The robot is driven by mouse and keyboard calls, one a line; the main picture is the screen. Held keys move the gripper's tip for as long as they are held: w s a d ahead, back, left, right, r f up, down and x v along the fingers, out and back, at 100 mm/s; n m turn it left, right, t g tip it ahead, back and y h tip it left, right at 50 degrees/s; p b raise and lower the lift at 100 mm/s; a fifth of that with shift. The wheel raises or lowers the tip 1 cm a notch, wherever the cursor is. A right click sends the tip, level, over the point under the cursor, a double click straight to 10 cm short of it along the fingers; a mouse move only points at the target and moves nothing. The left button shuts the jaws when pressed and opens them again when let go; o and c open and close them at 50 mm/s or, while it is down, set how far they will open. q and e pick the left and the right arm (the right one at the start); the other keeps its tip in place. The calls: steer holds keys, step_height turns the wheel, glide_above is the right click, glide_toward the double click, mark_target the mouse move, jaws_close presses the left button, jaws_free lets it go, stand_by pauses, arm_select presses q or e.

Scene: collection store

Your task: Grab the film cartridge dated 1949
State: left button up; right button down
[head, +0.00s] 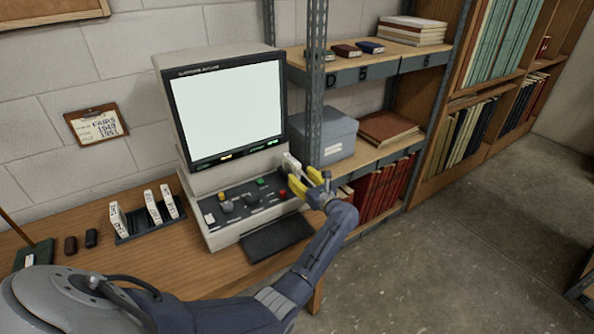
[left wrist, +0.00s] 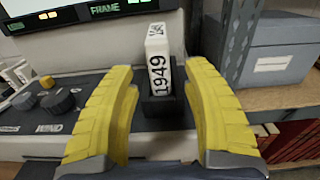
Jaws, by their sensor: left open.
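The film cartridge dated 1949 (left wrist: 157,62) is white with black print and stands upright in a dark holder (left wrist: 165,112) on the reader machine. It also shows in the head view (head: 291,163), at the right end of the machine's control panel, partly behind my gripper. My left gripper (head: 307,180) has yellow fingers and is open. In the left wrist view its fingers stand apart to the left and right of the cartridge, with visible gaps and no contact. My right gripper is not in view.
The reader machine (head: 227,110) has a lit screen and knobs. Several other white cartridges stand in a rack (head: 148,228) on the wooden desk (head: 150,258). A shelf post (head: 316,85) and a grey box (head: 325,138) are close to the right of my gripper.

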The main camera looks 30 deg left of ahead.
mark_target(292, 167)
arm_select(q)
steer(key=shift+x, duration=3.4)
steer(key=shift+d+r, duration=0.1)
jaws_close()
